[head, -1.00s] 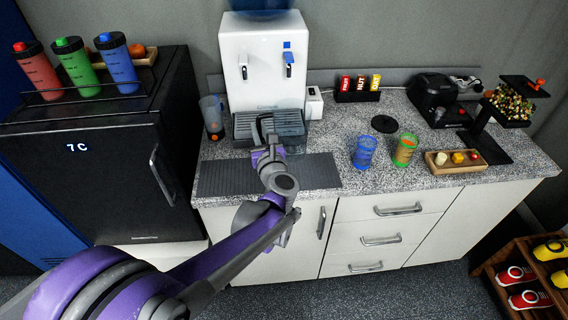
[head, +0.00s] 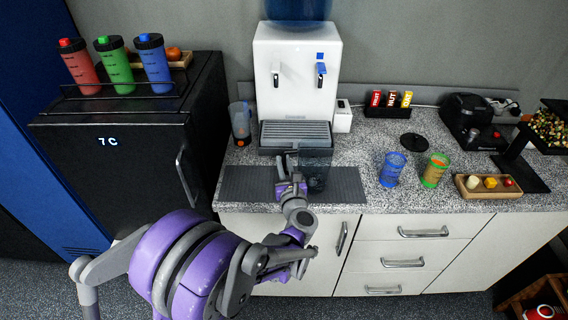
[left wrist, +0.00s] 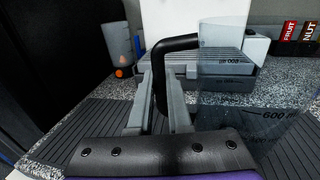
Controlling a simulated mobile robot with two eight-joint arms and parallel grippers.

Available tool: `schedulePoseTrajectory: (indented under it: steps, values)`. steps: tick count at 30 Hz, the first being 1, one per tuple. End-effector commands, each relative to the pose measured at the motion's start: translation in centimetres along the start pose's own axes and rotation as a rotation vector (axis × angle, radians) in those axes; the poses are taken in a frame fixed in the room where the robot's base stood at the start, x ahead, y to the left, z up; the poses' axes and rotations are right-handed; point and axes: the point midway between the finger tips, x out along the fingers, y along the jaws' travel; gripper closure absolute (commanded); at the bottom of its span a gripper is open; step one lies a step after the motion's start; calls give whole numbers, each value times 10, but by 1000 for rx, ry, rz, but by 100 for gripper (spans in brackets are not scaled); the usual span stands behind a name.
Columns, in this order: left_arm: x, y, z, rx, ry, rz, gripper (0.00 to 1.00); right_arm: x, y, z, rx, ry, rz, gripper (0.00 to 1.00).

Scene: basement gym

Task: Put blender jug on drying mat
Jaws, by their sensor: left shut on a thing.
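The blender jug (head: 316,172) is a clear, dark-tinted vessel with a black handle. In the left wrist view the jug (left wrist: 255,115) shows volume marks and appears upright. My left gripper (head: 291,186) is shut on its handle (left wrist: 172,45). The drying mat (head: 246,184) is a dark ridged strip on the counter in front of the water dispenser; it also shows in the left wrist view (left wrist: 75,130). The jug is over the mat's middle right part. I cannot tell whether its base touches the mat. My right gripper is not in view.
A white water dispenser (head: 297,85) stands behind the mat. A clear container with a dark lower part (head: 240,124) stands to its left. Blue (head: 392,169) and green (head: 434,169) cups stand right of the mat. A black fridge (head: 140,150) is at the left.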

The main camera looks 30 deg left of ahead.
Motion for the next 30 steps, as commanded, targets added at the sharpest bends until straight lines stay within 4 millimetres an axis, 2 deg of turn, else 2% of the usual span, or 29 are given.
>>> schedulePoseTrajectory:
  steps: [5,6,10,21,26,30]
  values:
    - [0,0,-4,0,0,0,100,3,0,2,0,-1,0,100]
    - [0,0,-3,0,0,0,76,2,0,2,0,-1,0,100]
    - [0,0,-2,0,0,0,53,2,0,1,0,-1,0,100]
    - [-1,0,2,0,0,-1,53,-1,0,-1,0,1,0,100]
    - [-26,-1,0,-1,1,-4,53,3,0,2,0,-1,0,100]
    - [-58,-1,-1,-1,1,-5,53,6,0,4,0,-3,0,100]
